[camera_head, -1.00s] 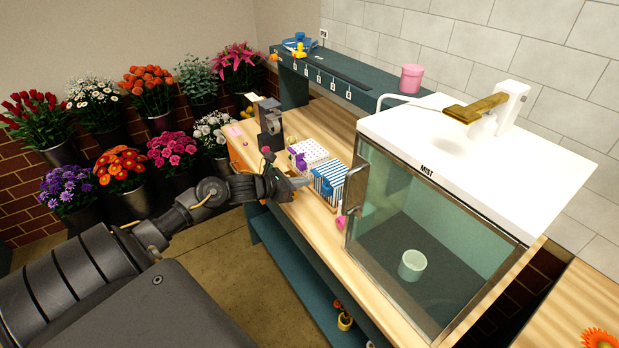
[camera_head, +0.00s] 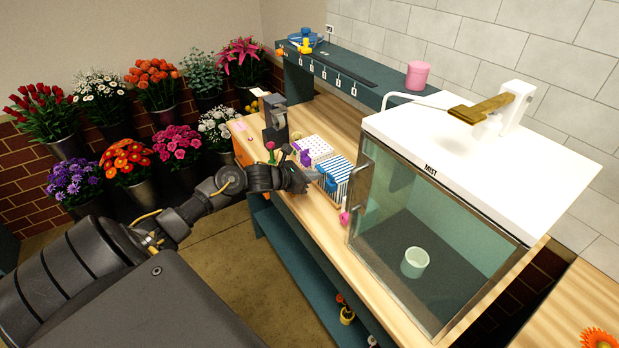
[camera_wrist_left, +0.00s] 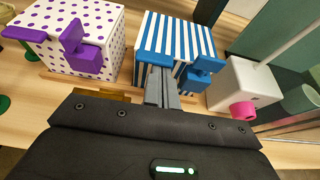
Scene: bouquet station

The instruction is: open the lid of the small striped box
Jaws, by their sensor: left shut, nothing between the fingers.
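The small striped box (camera_head: 338,172) has blue and white stripes and stands on the wooden bench. In the left wrist view, the striped box (camera_wrist_left: 180,38) shows a blue lip (camera_wrist_left: 168,56) along its front top edge and a blue latch-like piece (camera_wrist_left: 206,70) at its front right. Its lid looks shut. My left gripper (camera_head: 308,182) is at the near left side of the box. In the left wrist view its fingers (camera_wrist_left: 160,84) are shut and empty, with the tips right at the lip; I cannot tell whether they touch it. My right gripper is not in view.
A white box with purple dots (camera_head: 315,147) stands close left of the striped box. A white box with a pink knob (camera_wrist_left: 244,86) is close on its right. The glass mist cabinet (camera_head: 440,225) stands further right. Flower buckets fill the left background.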

